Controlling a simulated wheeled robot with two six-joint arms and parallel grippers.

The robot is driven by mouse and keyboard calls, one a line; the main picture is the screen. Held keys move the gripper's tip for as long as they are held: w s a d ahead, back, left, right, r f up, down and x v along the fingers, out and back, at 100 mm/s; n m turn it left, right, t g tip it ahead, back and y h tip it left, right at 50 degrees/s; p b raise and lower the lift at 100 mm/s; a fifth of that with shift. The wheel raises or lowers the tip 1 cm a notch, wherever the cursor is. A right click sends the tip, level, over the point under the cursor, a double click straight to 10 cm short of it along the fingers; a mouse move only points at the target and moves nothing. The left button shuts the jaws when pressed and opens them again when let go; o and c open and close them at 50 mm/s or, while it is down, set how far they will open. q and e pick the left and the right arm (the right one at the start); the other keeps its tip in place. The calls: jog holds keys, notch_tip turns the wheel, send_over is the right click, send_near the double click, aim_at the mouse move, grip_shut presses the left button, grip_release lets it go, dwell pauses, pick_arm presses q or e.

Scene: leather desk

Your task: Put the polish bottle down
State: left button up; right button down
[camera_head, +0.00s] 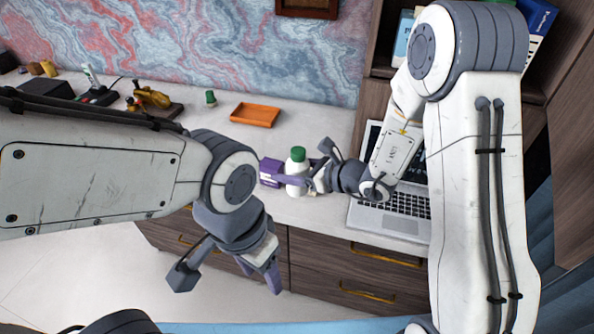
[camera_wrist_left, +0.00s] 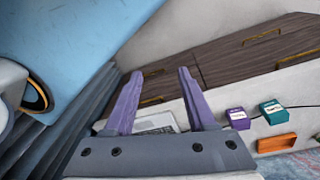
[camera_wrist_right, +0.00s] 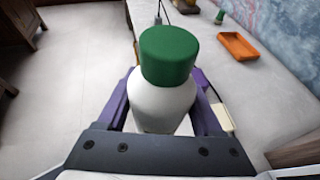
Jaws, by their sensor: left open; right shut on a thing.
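The polish bottle (camera_head: 297,160) is white with a green cap. It is upright near the front edge of the pale desk (camera_head: 225,132), left of the laptop. My right gripper (camera_head: 294,181) is shut around its body. In the right wrist view the bottle (camera_wrist_right: 165,95) stands between the purple fingers, cap toward the camera. Its base is hidden there, and I cannot tell whether it touches the desk. My left gripper (camera_head: 230,280) is open and empty, in front of the desk over the floor. In the left wrist view its two fingers (camera_wrist_left: 158,75) are apart with nothing between them.
A purple box (camera_head: 269,172) is just left of the bottle. A teal box (camera_wrist_left: 272,111) shows in the left wrist view. An orange tray (camera_head: 255,115) lies behind, with a small green item (camera_head: 210,97) beside it. An open laptop (camera_head: 405,212) is to the right.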

pick_arm(q)
jog(key=w+a+r+n+t, duration=0.2)
jog(key=w+a+t, duration=0.15)
jog(key=w, duration=0.55)
pick_arm(e)
jog(key=shift+w, duration=0.1)
pick_arm(q)
jog(key=m+t+h, duration=0.2)
jog(key=t+h, duration=0.2)
send_near(297, 153)
jog(key=shift+x, duration=5.65)
jog(key=shift+s, duration=0.1)
